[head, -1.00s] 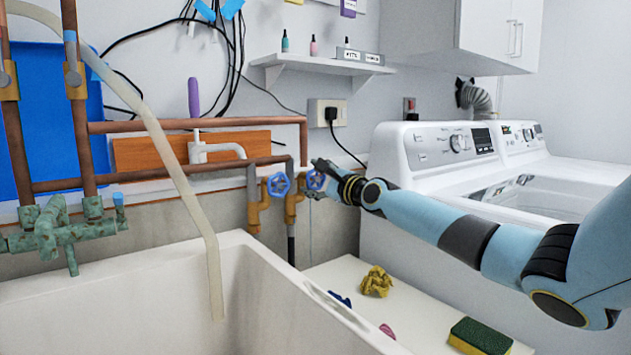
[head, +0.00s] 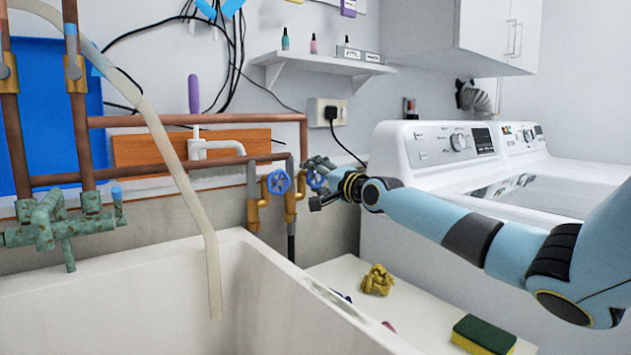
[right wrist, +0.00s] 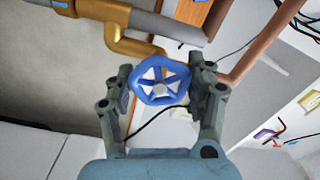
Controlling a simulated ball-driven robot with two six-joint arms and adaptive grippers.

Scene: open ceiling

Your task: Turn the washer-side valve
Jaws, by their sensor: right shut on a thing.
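Two blue-wheeled valves sit on brass fittings below the copper pipes. The washer-side valve, on the right, has a blue handwheel (head: 316,180) that my gripper partly hides in the head view. The other valve's blue handwheel (head: 278,182) is just to its left, clear of the gripper. My right gripper (head: 322,182) is at the washer-side wheel. In the right wrist view the blue handwheel (right wrist: 160,80) lies between the two fingers of my right gripper (right wrist: 163,92), which are shut on its rim from both sides. My left gripper is not in view.
A white sink (head: 130,290) with a hanging pale hose (head: 190,195) stands at the left. A washer (head: 430,150) stands to the right of the valves. A white ledge (head: 415,310) below holds a yellow cloth (head: 377,280) and a sponge (head: 483,334).

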